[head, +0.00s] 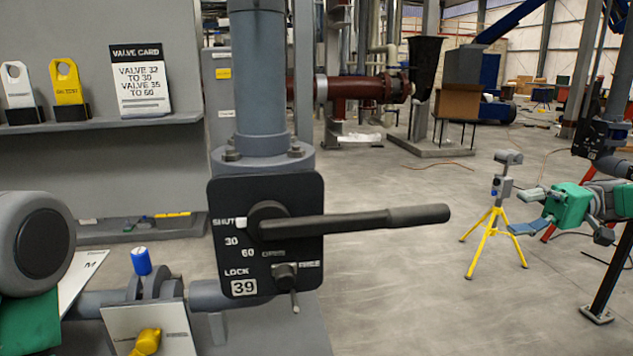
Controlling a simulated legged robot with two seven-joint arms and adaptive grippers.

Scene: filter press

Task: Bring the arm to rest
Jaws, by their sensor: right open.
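My right gripper (522,212) is at the right of the head view, with a green body and its fingers pointing left. It is open and empty, with a gap between the fingers. It is apart from the black valve lever (370,220), which lies nearly level and points right from its dial plate (265,235). The plate reads SHUT, 30, 60, LOCK and 39, and a white mark on the hub sits beside SHUT. At the lower left edge a rounded grey and green part of my left arm shows. My left gripper's fingers are not in view.
A yellow tripod (488,240) with a small device stands behind the right gripper. A shelf (130,122) holds a valve card (142,82), a white tag (17,85) and a yellow tag (66,82). A blue-capped fitting (141,262) is low left. Floor between lever and tripod is clear.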

